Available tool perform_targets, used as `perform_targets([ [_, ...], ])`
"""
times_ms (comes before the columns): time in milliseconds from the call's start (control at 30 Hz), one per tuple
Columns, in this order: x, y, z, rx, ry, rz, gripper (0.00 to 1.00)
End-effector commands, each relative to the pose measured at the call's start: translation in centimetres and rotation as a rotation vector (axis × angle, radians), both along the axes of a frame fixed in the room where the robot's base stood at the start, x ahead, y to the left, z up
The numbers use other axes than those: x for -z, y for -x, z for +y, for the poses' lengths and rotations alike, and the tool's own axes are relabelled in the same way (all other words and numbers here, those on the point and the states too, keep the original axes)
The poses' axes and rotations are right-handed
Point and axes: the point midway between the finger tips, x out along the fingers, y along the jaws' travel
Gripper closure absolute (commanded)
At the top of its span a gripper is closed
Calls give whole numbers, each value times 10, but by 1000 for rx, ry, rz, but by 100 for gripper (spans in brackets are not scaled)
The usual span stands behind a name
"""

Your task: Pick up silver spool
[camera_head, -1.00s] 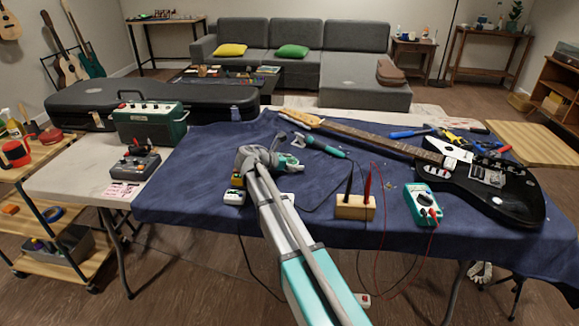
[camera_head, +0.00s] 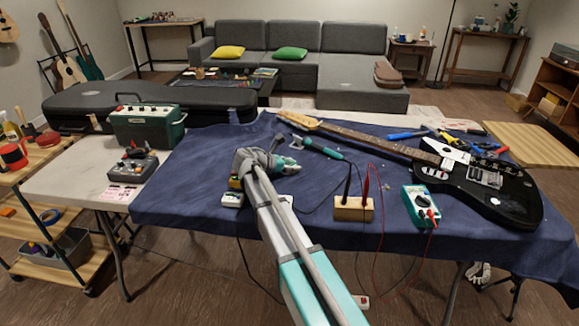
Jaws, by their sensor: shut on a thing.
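My gripper (camera_head: 288,166) is over the blue cloth on the workbench, left of the soldering iron (camera_head: 322,148). Its jaws are small in the picture and partly hidden by my own wrist. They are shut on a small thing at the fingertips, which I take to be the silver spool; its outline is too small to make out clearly. No other silver spool can be made out on the cloth. I cannot tell whether the held thing touches the cloth.
A wooden block with probes (camera_head: 353,209), a teal multimeter (camera_head: 420,206) and a black guitar (camera_head: 492,193) lie to the right. A green amplifier (camera_head: 148,126) and a grey pedal (camera_head: 132,168) stand left. Cables cross the cloth. Bare cloth (camera_head: 190,165) lies left of my wrist.

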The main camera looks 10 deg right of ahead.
Motion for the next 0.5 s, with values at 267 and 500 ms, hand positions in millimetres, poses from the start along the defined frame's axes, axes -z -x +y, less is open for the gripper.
perform_targets([
  [267,-7,0,0,0,0,0,78],
  [500,-24,0,0,1,1,0,78],
])
